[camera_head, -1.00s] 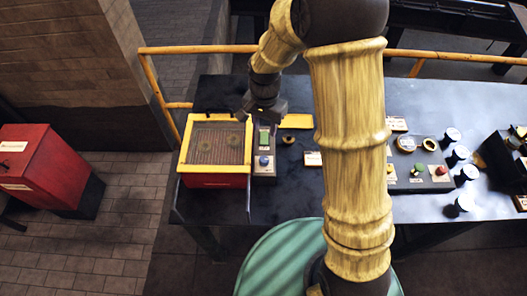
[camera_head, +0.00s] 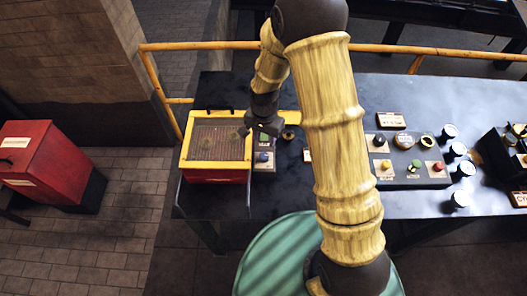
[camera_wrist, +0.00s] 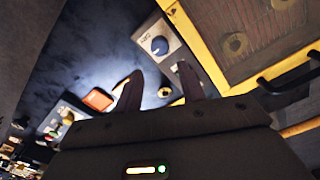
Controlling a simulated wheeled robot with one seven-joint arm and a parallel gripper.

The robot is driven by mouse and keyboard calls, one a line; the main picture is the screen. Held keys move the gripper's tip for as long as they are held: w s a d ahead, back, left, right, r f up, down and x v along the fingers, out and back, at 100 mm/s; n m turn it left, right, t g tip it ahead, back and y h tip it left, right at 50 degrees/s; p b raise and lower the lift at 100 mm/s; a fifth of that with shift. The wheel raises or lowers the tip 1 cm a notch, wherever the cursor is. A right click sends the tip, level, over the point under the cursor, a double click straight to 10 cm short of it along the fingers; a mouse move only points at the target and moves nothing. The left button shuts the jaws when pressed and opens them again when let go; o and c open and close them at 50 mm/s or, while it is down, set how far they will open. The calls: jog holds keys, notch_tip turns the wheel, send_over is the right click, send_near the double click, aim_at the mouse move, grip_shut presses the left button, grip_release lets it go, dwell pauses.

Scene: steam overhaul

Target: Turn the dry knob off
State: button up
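The dry knob is a round blue knob (camera_wrist: 159,45) on a pale plate in the wrist view, with small lettering beside it that looks like "DRY". In the head view the blue knob (camera_head: 263,157) sits on a narrow control panel just right of the yellow-framed box. My gripper (camera_wrist: 160,70) is open and empty, its two dark fingers apart, with the knob beyond the fingertips and not touched. In the head view my gripper (camera_head: 261,122) hangs above the back part of that panel, partly hiding a green piece (camera_head: 264,137).
The yellow-framed box (camera_head: 187,150) with a mesh-like top stands left of the panel; its black handle (camera_wrist: 290,75) shows in the wrist view. A second panel with coloured knobs (camera_head: 413,167) and several dark jars (camera_head: 457,149) stand to the right. A yellow rail (camera_head: 440,55) runs behind the table.

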aim_at(264, 155)
jog(key=shift+f+p, duration=1.5)
jog(key=shift+f, duration=3.55)
jog(key=c, duration=0.7)
